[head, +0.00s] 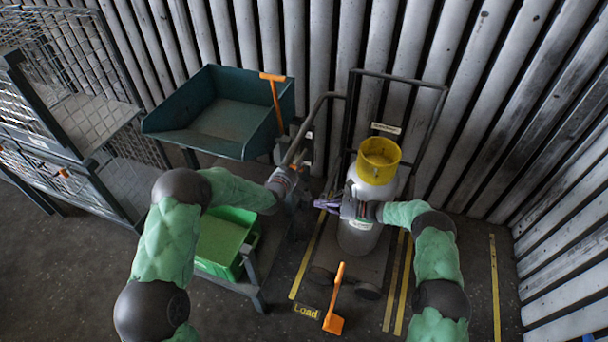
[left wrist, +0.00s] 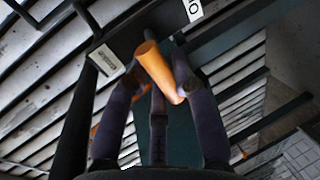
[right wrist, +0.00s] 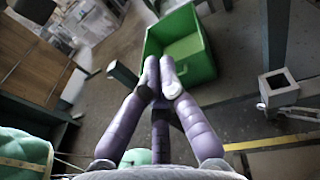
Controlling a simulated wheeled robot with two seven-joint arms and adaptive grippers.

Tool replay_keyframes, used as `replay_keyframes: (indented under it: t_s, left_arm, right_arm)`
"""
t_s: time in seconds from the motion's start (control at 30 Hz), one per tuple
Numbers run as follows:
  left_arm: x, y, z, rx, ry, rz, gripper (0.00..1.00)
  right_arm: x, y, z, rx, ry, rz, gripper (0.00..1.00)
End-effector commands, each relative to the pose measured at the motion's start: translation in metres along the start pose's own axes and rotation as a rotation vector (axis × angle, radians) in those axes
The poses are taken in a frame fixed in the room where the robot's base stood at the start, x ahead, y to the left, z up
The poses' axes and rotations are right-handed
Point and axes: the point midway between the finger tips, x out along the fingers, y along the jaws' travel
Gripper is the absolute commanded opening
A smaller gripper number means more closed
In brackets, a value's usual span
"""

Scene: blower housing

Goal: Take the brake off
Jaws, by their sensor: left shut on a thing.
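My left gripper (head: 298,160) is beside the grey bent tube right of the teal hopper. In the head view the gripper mostly hides that handle. My right gripper (head: 322,204) is lower, just left of the grey cylinder. In the right wrist view its purple fingertips (right wrist: 160,72) are together with nothing visible between them. I cannot tell for certain which part is the brake.
A teal hopper (head: 215,125) with an orange T-lever (head: 274,92) stands behind. A green bin (head: 222,240) is below. The grey cylinder (head: 358,238) bears a yellow cap (head: 379,160). An orange pedal-like part (head: 334,315) is near the "Load" plate (head: 306,311). A mesh cage (head: 60,120) stands left.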

Motion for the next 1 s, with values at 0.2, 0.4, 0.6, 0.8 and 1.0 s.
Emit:
replay_keyframes:
  t_s: [0.2, 0.4, 0.6, 0.8, 1.0]
  left_arm:
    - [0.001, 0.005, -0.001, 0.002, 0.003, 0.009, 0.00]
    - [0.001, 0.004, -0.001, 0.002, 0.002, 0.008, 0.00]
    - [0.001, 0.004, -0.001, 0.002, 0.001, 0.008, 0.00]
    - [0.001, 0.004, -0.001, 0.002, 0.001, 0.007, 0.00]
    - [0.001, 0.004, 0.000, 0.002, 0.000, 0.007, 0.00]
  right_arm:
    - [-0.028, -0.039, 0.029, 0.060, -0.130, -0.093, 0.00]
    - [-0.015, -0.044, 0.035, 0.066, -0.146, -0.098, 0.00]
    - [0.020, -0.047, 0.039, 0.065, -0.144, -0.097, 0.00]
    - [0.054, -0.051, 0.044, 0.063, -0.143, -0.097, 0.00]
    - [0.069, -0.055, 0.062, 0.062, -0.143, -0.100, 0.00]
